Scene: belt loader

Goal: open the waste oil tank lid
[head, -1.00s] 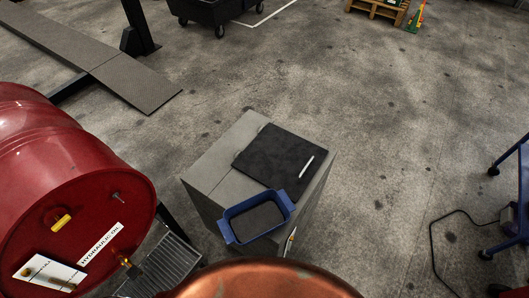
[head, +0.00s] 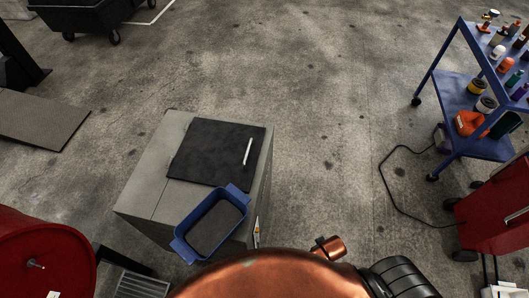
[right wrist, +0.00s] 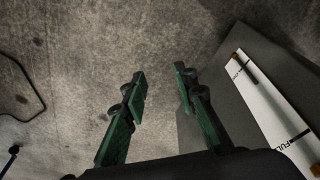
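A grey box-shaped tank (head: 150,185) stands in front of me in the head view. A black flat panel (head: 208,150) with a slim white bar (head: 247,151) lies on its top; it looks like the lid and lies flat. In the right wrist view, a white gauge strip (right wrist: 268,110) lettered "FULL" runs along a dark grey face, apparently the tank's side. My right gripper (right wrist: 160,80) is open and empty, its green-padded fingers apart beside that face. My left gripper is not in view.
A blue tray (head: 183,247) with a dark inside sits on the box's near edge. A red drum (head: 45,250) is at lower left. A blue cart (head: 455,95) with bottles and a red cabinet (head: 490,215) are at right. A black cable (head: 388,190) lies on otherwise clear floor.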

